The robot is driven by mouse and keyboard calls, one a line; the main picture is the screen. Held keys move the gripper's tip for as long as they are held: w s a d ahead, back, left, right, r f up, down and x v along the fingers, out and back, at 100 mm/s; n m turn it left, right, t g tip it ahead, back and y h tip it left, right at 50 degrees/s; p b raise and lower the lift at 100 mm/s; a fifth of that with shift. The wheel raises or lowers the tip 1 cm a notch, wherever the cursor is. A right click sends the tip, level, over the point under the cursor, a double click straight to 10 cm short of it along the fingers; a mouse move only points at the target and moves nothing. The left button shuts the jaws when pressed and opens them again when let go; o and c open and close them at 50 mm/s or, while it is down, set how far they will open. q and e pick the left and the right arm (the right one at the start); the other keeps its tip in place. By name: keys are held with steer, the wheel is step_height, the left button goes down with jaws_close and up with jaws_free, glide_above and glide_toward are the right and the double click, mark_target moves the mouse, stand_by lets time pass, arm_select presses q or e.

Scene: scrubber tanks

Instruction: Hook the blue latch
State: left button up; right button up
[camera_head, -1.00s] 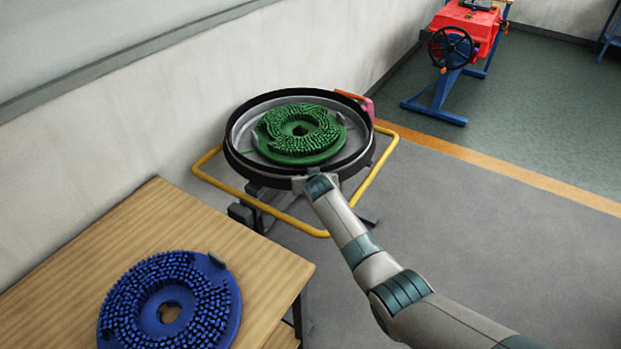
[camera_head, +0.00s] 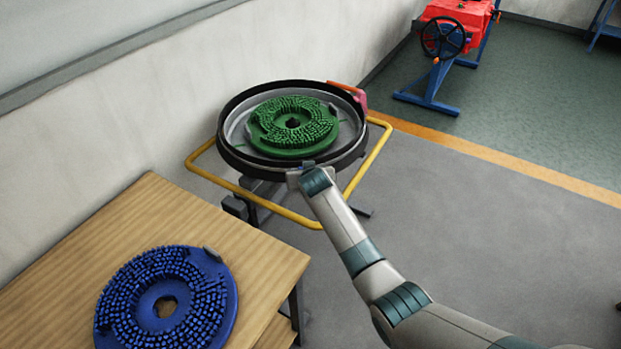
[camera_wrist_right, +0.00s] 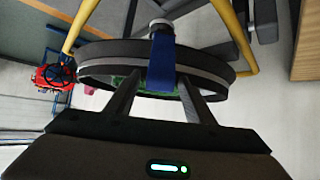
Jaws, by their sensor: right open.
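The blue latch (camera_wrist_right: 161,62) shows in the right wrist view as a flat blue strip crossing the rim of the round black-and-grey scrubber head (camera_wrist_right: 97,51). My right gripper (camera_wrist_right: 158,92) is open, with one dark finger on each side of the latch. I cannot tell whether the fingers touch it. In the head view my right gripper (camera_head: 302,174) is at the near rim of the scrubber head (camera_head: 234,160), and my wrist largely hides the latch there. A green bristled disc (camera_head: 292,124) lies inside the head. My left gripper is in neither view.
A yellow tube frame (camera_head: 372,157) surrounds the scrubber head. A red-pink handle (camera_head: 360,98) is at its far right rim. A blue brush disc (camera_head: 190,305) lies on a wooden table (camera_head: 150,205) at left. A red machine (camera_head: 458,15) stands behind. The grey floor at right is clear.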

steer(key=b+v, duration=0.2)
steer(key=v, duration=1.1)
steer(key=shift+s+a, duration=0.1)
